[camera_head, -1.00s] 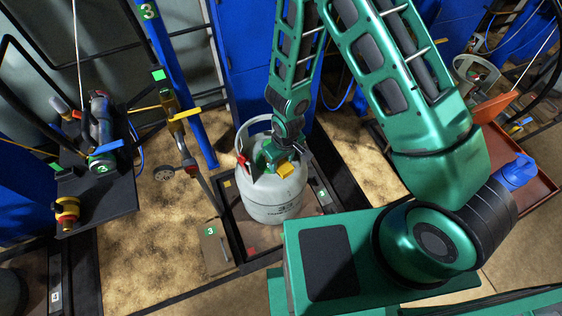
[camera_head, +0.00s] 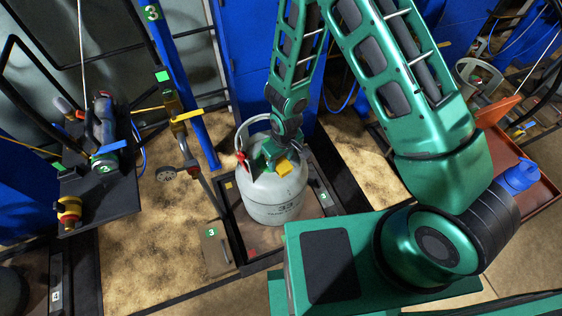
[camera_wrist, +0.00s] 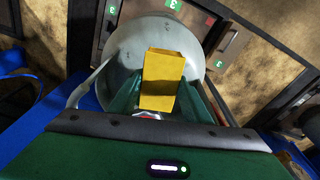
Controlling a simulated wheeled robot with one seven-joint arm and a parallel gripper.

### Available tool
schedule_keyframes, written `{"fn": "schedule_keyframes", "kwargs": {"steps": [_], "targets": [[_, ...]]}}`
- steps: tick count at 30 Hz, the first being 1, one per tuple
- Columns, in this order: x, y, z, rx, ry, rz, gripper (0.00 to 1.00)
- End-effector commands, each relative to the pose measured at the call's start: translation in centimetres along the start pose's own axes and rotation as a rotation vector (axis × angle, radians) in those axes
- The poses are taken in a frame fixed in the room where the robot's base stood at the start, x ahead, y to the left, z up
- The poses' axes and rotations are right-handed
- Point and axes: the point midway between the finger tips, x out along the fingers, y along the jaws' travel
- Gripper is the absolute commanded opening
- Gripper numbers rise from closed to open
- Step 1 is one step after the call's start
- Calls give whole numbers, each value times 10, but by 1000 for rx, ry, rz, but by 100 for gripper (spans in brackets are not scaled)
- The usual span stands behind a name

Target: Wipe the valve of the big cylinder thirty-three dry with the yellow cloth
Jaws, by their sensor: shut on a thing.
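The big cylinder (camera_head: 278,203) is pale grey and marked 33. It stands upright in a dark-framed tray (camera_head: 240,257), with a collar handle around its top. My gripper (camera_head: 278,161) is at the cylinder's top, inside the collar. It is shut on the folded yellow cloth (camera_head: 284,167), which juts out past the fingers. In the wrist view the cloth (camera_wrist: 162,78) sits between my green fingers, over the pale cylinder top (camera_wrist: 134,48). The valve is mostly hidden by my gripper and the cloth, and I cannot tell whether the cloth touches it.
A dark panel (camera_head: 105,205) with hoses and fittings stands at the left. A blue post with yellow-handled valve pipework (camera_head: 184,116) rises behind the cylinder's left. A red-brown tray with a blue bottle (camera_head: 521,176) is at the right. Sandy floor (camera_head: 140,240) lies open at left.

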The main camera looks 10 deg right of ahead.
Motion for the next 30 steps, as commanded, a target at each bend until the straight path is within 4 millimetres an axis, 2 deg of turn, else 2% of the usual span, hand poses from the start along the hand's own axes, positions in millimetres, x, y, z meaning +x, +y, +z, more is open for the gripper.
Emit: {"fn": "schedule_keyframes", "kwargs": {"steps": [1, 18, 30], "targets": [[0, -1, -8, 0, 17, -2, 14], [-5, -1, 8, 0, 21, -1, 13], [-5, 0, -5, 0, 21, -1, 13]]}}
